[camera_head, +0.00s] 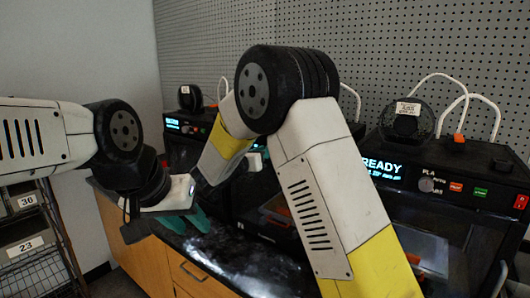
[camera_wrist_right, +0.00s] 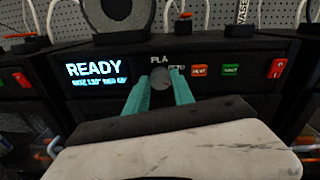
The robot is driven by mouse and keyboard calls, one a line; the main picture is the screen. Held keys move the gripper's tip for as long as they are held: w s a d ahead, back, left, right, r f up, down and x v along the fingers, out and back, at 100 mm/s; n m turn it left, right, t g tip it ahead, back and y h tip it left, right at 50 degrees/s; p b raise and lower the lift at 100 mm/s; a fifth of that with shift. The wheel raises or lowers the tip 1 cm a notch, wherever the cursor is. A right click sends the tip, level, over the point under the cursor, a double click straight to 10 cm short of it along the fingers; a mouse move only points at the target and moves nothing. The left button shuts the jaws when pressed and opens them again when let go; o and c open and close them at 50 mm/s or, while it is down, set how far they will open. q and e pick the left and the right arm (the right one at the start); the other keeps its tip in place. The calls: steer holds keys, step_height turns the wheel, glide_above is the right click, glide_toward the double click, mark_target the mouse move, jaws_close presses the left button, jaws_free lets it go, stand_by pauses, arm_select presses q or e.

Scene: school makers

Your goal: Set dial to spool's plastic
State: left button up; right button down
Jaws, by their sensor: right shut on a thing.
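In the right wrist view, a black printer panel carries a grey round dial (camera_wrist_right: 161,79) under the letters PLA. My right gripper (camera_wrist_right: 158,73) has its two teal fingers on either side of this dial and is shut on it. The lit display (camera_wrist_right: 97,70) left of it reads READY. Part of a dark spool (camera_wrist_right: 118,12) shows above the panel; its label is not in view. In the head view my right arm hides most of this panel. My left gripper (camera_head: 188,221) hangs near the counter's front edge with its teal fingers apart, empty.
Another printer with a READY display (camera_head: 381,167), dial (camera_head: 426,185) and labelled spool (camera_head: 406,120) stands at the right; one more stands at the back left. A dark counter (camera_head: 215,255) runs in front. A wire rack (camera_head: 35,240) stands at the far left.

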steer(key=shift+w+a+n+g, duration=0.1)
steer(key=shift+n+g, duration=0.05)
steer(key=shift+n, duration=2.45)
steer(key=shift+a+n+g, duration=0.1)
steer(key=shift+n+g, duration=0.05)
steer(key=shift+n, duration=2.45)
steer(key=c, duration=1.1)
jaws_free()
steer(key=v, duration=0.7)
steer(key=shift+s+a, duration=0.2)
steer(key=shift+s, duration=0.15)
